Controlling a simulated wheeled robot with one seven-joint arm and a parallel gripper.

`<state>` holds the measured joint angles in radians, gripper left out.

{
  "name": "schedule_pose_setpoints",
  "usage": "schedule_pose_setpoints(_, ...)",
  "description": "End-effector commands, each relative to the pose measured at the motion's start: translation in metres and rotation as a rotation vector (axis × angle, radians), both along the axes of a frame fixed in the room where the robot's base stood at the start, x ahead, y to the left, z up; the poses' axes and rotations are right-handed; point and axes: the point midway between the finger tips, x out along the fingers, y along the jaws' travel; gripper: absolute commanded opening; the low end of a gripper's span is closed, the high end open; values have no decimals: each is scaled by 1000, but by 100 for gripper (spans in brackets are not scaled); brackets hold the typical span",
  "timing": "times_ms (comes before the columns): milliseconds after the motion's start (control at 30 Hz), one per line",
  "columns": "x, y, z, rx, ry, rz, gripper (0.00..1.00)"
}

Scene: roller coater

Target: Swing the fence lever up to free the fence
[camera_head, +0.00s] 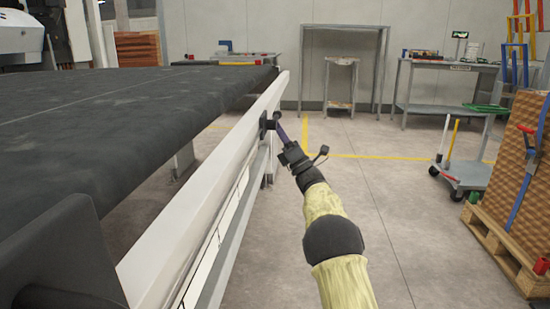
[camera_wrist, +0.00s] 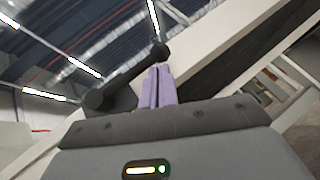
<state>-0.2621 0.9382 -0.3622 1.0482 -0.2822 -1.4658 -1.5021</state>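The fence lever (camera_head: 270,124) is a small dark handle on the outer face of the long white fence (camera_head: 205,200), near its far end. In the wrist view the lever (camera_wrist: 128,77) runs from a round dark hub at lower left to a knob at upper right. My gripper (camera_head: 278,122) reaches it from the lower right. In the wrist view its two purple fingers (camera_wrist: 158,72) are together with only a thin seam between them. Their tips are right at the lever, just below the knob end. I see nothing held between them; whether they touch the lever I cannot tell.
A wide black belt (camera_head: 130,105) lies left of the fence. A grey rail and leg run below the fence. Right of my arm, the floor (camera_head: 385,200) is clear up to a trolley (camera_head: 465,172) and stacked cartons on a pallet (camera_head: 505,245). Workbenches (camera_head: 445,68) stand behind.

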Motion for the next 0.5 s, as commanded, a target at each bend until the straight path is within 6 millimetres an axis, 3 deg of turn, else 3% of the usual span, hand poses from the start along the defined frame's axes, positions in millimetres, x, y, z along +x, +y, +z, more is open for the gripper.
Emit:
schedule_pose_setpoints(167,-1,0,1,3,-4,0,0)
schedule_pose_setpoints(500,0,4,-29,2,-2,-1,0)
